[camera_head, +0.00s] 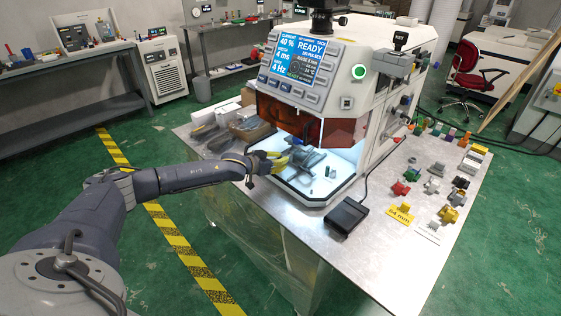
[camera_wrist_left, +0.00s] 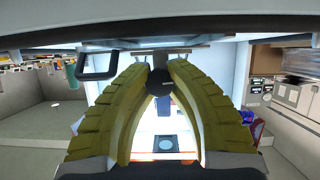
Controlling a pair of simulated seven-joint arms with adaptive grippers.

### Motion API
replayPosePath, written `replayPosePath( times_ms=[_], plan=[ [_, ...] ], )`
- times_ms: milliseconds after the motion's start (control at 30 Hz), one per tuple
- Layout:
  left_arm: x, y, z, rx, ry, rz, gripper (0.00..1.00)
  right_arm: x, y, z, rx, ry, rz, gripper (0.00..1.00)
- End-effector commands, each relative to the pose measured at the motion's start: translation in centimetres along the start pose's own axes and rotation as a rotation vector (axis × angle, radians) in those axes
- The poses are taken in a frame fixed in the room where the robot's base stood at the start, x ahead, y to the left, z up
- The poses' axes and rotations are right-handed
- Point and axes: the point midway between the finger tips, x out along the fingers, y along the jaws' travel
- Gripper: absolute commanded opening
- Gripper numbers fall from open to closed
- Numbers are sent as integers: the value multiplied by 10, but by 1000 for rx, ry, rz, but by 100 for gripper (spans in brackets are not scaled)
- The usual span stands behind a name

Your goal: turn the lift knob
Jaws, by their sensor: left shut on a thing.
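My left gripper (camera_head: 280,160) reaches in from the left to the lit chamber at the front of the white machine (camera_head: 375,75). In the left wrist view its two yellow fingers close from both sides on a small dark round knob (camera_wrist_left: 159,83), which matches the lift knob. The fingertips touch its sides. In the head view the knob is hidden by the fingers and cannot be made out. A grey metal fixture (camera_head: 308,158) sits in the chamber beside the gripper. My right gripper is in neither view.
The machine's amber cover (camera_head: 290,118) hangs just above the gripper. A black pedal box (camera_head: 347,215) lies on the metal table (camera_head: 385,265) in front. Small coloured parts and labels fill the table's right side. Grey tools and boxes lie left of the machine.

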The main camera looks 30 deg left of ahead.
Motion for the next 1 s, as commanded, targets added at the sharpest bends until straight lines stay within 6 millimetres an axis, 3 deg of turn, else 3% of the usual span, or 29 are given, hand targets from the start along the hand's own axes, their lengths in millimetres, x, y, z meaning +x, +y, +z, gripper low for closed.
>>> replayPosePath(
  times_ms=[633,1000],
  plan=[
    [0,1,-5,380,8,-159,0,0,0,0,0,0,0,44],
    [0,1,-6,505,9,-212,0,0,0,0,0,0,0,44]
  ],
)
